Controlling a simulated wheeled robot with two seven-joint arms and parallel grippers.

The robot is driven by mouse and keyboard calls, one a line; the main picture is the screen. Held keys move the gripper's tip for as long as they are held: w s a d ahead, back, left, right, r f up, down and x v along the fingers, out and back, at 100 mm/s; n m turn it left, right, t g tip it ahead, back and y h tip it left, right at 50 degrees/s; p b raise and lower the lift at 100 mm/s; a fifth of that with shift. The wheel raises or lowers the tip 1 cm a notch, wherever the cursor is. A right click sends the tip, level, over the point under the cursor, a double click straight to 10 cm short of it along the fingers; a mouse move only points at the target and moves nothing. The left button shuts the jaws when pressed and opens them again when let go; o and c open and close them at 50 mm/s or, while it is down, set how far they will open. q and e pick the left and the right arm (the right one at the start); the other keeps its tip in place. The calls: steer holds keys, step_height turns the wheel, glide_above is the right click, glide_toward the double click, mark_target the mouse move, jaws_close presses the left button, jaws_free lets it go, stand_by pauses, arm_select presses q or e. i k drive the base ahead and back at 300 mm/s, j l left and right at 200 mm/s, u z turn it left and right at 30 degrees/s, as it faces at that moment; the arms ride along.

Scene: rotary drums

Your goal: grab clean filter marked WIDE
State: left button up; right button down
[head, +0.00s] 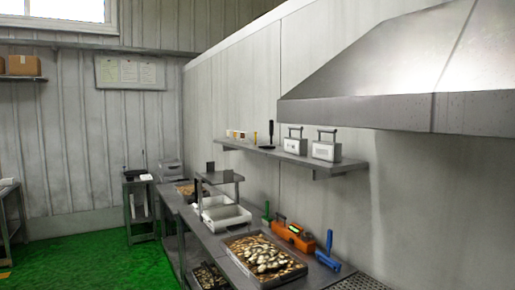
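Two pale box-shaped units with dark top handles sit on the wall shelf: the left one (295,142) and the right one (327,147). They may be filters, but any marking on them is too small to read, so I cannot tell which is WIDE. Neither of my grippers shows in the head view.
Below the shelf (262,152), a long bench holds a tray of pale lumps (265,258), an orange handled tool (294,235), a blue tool (328,252) and a white tub (224,215). A metal hood (410,75) juts out at right. Green floor (100,262) is open at left.

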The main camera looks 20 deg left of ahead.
mark_target(329, 151)
steer(key=u, duration=0.3)
steer(key=z, duration=0.3)
steer(key=j+z, duration=1.25)
steer(key=k+j+z, duration=0.15)
steer(key=j+z, duration=0.3)
steer(key=l, duration=0.1)
